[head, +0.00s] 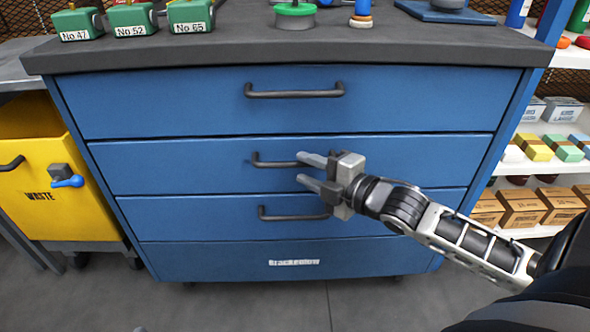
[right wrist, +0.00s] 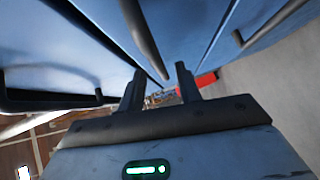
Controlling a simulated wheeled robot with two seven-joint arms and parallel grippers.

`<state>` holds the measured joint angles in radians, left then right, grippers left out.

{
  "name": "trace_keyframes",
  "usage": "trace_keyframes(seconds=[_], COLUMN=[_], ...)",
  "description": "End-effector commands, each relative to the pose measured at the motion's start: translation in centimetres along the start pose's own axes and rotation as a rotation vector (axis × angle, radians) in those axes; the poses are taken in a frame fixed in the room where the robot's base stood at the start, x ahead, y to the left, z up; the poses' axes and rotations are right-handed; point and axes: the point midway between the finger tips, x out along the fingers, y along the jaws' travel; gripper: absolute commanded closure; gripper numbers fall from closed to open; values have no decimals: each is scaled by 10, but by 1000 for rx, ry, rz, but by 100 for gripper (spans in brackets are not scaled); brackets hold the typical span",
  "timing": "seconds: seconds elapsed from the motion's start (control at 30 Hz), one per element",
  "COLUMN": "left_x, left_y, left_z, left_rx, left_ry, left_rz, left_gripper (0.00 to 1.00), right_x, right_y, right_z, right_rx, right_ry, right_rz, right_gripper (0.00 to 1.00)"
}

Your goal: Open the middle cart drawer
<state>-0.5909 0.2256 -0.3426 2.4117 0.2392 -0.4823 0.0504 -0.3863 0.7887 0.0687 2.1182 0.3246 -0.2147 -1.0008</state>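The blue cart has three handled drawers, all looking shut. The middle drawer (head: 200,167) has a dark bar handle (head: 270,163), whose right part is hidden behind my gripper. My right gripper (head: 300,167) is open at the right part of this handle, one finger above the other. In the right wrist view, a dark handle bar (right wrist: 145,38) runs toward the gap between the open fingers (right wrist: 160,72). I cannot tell whether they touch the bar. My left gripper is not in view.
The top drawer handle (head: 294,91) is above and the bottom drawer handle (head: 290,215) is just below my gripper. A yellow waste bin (head: 60,185) stands left. Shelves with boxes (head: 522,207) stand right. Green numbered blocks (head: 130,18) sit on the worktop (head: 240,45). The floor in front looks clear.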

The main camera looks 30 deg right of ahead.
Motion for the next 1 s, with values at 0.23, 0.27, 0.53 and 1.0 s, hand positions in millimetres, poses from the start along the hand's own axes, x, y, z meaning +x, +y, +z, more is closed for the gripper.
trace_keyframes(seconds=[0.23,0.27,0.53,1.0], left_x=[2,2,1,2], left_y=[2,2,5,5], left_z=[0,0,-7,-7], left_rx=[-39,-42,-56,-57], left_ry=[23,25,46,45], left_rz=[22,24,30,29], left_gripper=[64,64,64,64], right_x=[30,32,39,38], right_y=[0,0,0,0], right_z=[0,0,0,-1], right_rx=[1,1,0,0], right_ry=[0,0,0,1], right_rz=[3,2,-1,-1], right_gripper=[66,66,66,100])
